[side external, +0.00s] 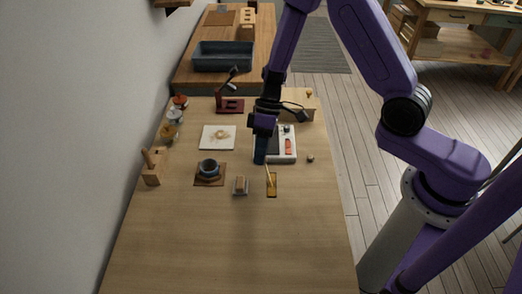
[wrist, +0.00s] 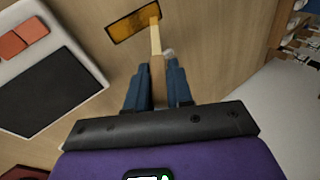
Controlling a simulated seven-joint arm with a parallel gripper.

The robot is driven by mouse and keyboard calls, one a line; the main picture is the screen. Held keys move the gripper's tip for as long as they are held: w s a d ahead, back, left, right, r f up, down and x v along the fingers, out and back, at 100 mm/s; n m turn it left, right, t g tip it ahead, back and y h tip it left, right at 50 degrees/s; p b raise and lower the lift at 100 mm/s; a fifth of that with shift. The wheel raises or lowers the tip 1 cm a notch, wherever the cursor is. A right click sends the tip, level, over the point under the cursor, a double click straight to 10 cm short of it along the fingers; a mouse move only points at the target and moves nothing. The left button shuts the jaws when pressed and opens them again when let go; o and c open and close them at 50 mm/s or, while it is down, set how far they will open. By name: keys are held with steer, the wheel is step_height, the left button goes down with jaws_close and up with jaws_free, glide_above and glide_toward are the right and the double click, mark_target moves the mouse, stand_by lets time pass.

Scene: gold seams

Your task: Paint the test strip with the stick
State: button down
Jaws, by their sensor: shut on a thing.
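My gripper (side external: 261,160) is over the middle of the table with its blue fingers pointing down. In the wrist view, the fingers (wrist: 157,75) are closed around a pale wooden stick (wrist: 155,40). The stick reaches out past the fingertips, and in the side view it slants down to the test strip (side external: 272,188). The strip is a flat amber-brown rectangle lying on the table. In the wrist view, the stick's tip overlaps one end of the strip (wrist: 130,23). I cannot tell whether the tip touches it. Part of the stick is hidden between the fingers.
A white tray (side external: 287,158) with a dark panel and red pieces lies beside my gripper. A dark cup (side external: 208,166) stands on a brown mat to the left. A small block (side external: 240,185) sits near the strip. The table's front (side external: 230,245) is clear.

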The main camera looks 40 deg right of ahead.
steer(key=shift+f, duration=0.8)
steer(key=shift+w, duration=0.1)
steer(key=shift+w+d, duration=1.35)
steer(key=shift+d, duration=0.1)
steer(key=shift+s+a, duration=0.4)
steer(key=shift+a, duration=0.05)
steer(key=shift+s+a, duration=1.05)
steer(key=shift+r, duration=3)
steer(key=shift+r, duration=0.15)
